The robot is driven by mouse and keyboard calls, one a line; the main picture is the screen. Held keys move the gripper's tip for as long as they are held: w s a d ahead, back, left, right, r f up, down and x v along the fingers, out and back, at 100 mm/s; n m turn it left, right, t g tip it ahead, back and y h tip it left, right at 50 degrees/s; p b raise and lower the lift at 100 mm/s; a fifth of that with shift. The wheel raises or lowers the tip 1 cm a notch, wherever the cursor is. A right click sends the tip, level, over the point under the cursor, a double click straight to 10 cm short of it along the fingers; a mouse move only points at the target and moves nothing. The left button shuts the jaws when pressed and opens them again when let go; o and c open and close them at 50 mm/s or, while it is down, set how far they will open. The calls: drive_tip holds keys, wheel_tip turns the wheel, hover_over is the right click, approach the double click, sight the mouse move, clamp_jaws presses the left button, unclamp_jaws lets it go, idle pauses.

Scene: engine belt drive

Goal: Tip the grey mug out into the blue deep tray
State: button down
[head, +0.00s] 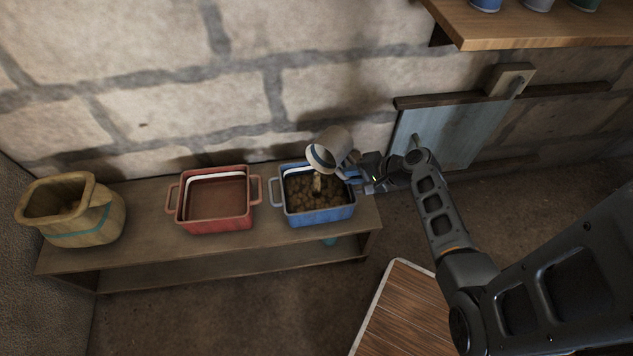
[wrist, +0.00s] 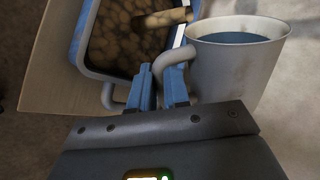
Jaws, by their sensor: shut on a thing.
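The grey mug (head: 338,142) is tilted above the blue deep tray (head: 325,216), its rim low and to the left. My gripper (head: 354,176) is shut on the mug's handle (wrist: 168,62), to the right of the mug. In the wrist view the mug (wrist: 238,72) shows a bluish-grey surface inside its rim; I cannot tell whether that is contents or bare inside. The tray (wrist: 84,38) holds brown lumpy stuff. A yellowish-brown elongated shape (head: 317,185) shows below the mug's rim, over the lumps; I cannot tell whether it is falling or lying there.
A red tray (head: 217,226) stands left of the blue one on a low wooden bench (head: 150,240). A yellowish pot (head: 100,222) stands at the bench's left end. A stone wall is close behind. A shelf (head: 540,28) with cups is at upper right.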

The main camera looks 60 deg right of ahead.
drive_tip(key=shift+a+r+n+h+p, duration=0.1)
drive_tip(key=shift+r+n+h+p, duration=0.1)
drive_tip(key=shift+n+h+p, duration=0.25)
drive_tip(key=shift+a+r+n+h+p, duration=0.1)
drive_tip(key=shift+r+n+h+p, duration=0.15)
drive_tip(key=shift+h+p, duration=0.4)
idle(1.4)
